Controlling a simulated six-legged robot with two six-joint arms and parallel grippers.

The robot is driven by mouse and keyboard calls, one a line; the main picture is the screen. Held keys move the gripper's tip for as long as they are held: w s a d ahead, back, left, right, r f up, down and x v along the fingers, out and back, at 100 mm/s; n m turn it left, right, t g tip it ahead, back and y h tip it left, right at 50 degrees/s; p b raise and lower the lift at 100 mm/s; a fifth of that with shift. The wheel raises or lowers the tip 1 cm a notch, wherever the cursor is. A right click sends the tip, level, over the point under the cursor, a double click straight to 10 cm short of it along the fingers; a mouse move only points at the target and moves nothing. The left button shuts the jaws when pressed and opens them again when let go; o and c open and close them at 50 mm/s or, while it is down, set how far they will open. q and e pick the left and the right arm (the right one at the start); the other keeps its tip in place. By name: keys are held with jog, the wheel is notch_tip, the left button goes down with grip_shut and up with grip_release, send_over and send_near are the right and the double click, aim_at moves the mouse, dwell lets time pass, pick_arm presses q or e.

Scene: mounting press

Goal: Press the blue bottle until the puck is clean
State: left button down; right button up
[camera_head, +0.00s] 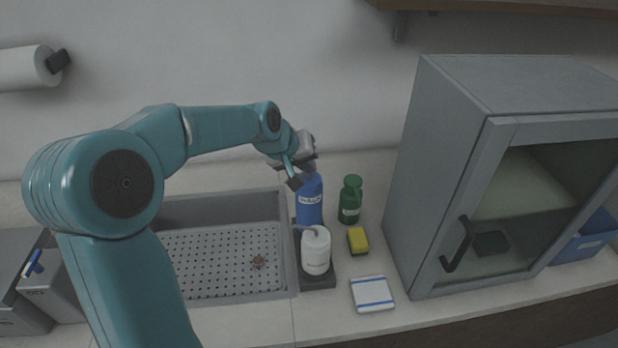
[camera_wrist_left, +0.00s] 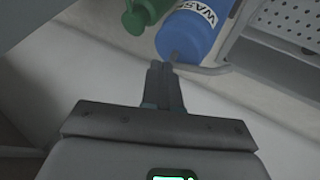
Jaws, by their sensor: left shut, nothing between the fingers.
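The blue bottle (camera_head: 309,203), with a white label, stands upright on the counter at the right edge of the sink. In the left wrist view the blue bottle (camera_wrist_left: 190,36) is just beyond my fingertips. My left gripper (camera_head: 294,182) is shut and empty, close to the top of the bottle; I cannot tell if it touches. Its closed fingers (camera_wrist_left: 163,78) show in the left wrist view. A small brown thing (camera_head: 259,262) lies on the perforated sink floor; I cannot tell if it is the puck. My right gripper is out of view.
A white pump bottle (camera_head: 316,250) on a dark base stands in front of the blue bottle. A grey cabinet (camera_head: 440,170) stands farther right. The sink (camera_head: 287,240) is left.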

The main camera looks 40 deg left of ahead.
aim_at(307, 179)
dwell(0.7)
pick_arm(q)
jog(key=shift+f+b, duration=0.45)
jog(key=shift+f+b, duration=0.45)
jog(key=shift+f, duration=0.05)
dwell(0.4)
jog(key=shift+r, duration=0.1)
jog(key=shift+r+p, duration=0.65)
jog(key=shift+r, duration=0.15)
notch_tip(307, 179, up, 5)
jog(key=p, duration=0.4)
jog(key=shift+r, duration=0.1)
dwell(0.4)
